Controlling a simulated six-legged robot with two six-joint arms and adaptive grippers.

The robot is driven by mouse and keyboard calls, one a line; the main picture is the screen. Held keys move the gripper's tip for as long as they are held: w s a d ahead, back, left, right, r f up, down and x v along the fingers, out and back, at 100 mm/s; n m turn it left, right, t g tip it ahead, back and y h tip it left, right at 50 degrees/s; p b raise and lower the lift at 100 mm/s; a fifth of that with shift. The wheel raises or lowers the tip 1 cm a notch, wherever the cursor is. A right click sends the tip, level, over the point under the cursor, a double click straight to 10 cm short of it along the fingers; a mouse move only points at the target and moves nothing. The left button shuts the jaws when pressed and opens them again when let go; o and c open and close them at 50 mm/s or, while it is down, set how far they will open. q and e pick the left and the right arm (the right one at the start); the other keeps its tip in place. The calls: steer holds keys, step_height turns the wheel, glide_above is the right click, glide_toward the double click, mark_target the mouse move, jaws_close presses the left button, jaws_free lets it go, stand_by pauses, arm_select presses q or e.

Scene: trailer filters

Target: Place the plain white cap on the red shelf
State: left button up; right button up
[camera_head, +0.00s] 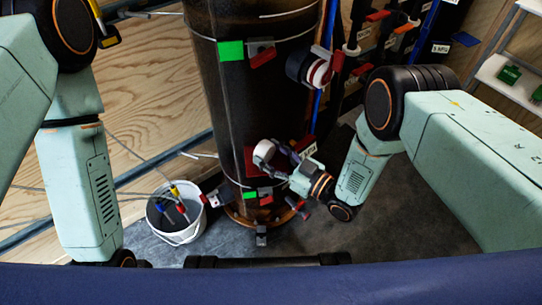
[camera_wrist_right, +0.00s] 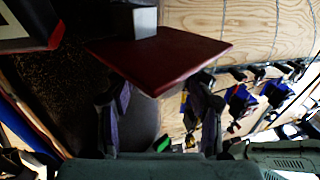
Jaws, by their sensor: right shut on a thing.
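My right gripper (camera_head: 279,153) is beside the lower part of the tall dark tank. It is shut on a rounded white cap (camera_head: 263,152), which sits at the fingertips in front of the tank. In the right wrist view the fingers (camera_wrist_right: 160,105) flank a shaded, rounded grey surface, probably the cap. A flat dark red plate (camera_wrist_right: 185,60) with a grey block on it lies close past the fingertips there. It may be the red shelf; I cannot tell whether it touches the fingers. In the head view a dark red panel (camera_head: 249,162) shows just below the cap. My left gripper is outside the view.
The dark tank (camera_head: 222,105) stands in the middle, with green tags and red-handled valves. A white bucket (camera_head: 176,232) with tools stands on the floor to its left. Pipes and labelled valves (camera_head: 365,40) are behind right. A white rack (camera_head: 505,80) is at far right.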

steer(key=o, duration=1.6)
steer(key=shift+f, duration=0.1)
steer(key=shift+c, duration=0.2)
steer(key=shift+s+d+r, duration=0.15)
steer(key=shift+d+r, duration=0.05)
steer(key=shift+d, duration=0.1)
steer(key=p+v, duration=0.3)
steer(key=v, duration=0.8)
steer(key=shift+s, duration=0.2)
steer(key=shift+d, duration=0.15)
